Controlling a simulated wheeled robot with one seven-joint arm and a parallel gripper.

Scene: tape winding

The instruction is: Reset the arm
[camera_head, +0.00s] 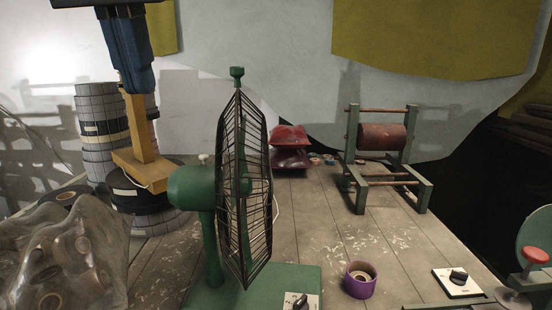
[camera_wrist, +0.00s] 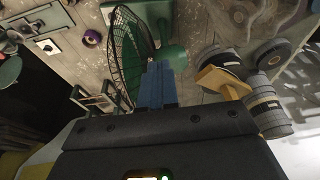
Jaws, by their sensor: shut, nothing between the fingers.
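My gripper (camera_head: 138,90) hangs down at the upper left of the head view. Its blue fingers are together and hold nothing. They also show in the middle of the wrist view (camera_wrist: 158,66), pointing away from the camera. In the head view the fingers overlap the upper part of an orange-yellow post with a square plate (camera_head: 143,165). In the wrist view this post (camera_wrist: 222,82) stands to the right of the fingers, apart from them. A green fan with a black wire cage (camera_head: 245,190) stands to the right of my gripper in the head view.
Stacks of tape rolls (camera_head: 100,130) stand at the left, with a clear bag of rolls (camera_head: 70,260) in front. A purple tape roll (camera_head: 360,280), a white switch plate (camera_head: 458,282) and a green frame with a red roller (camera_head: 384,138) are at the right. Bare planks lie between.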

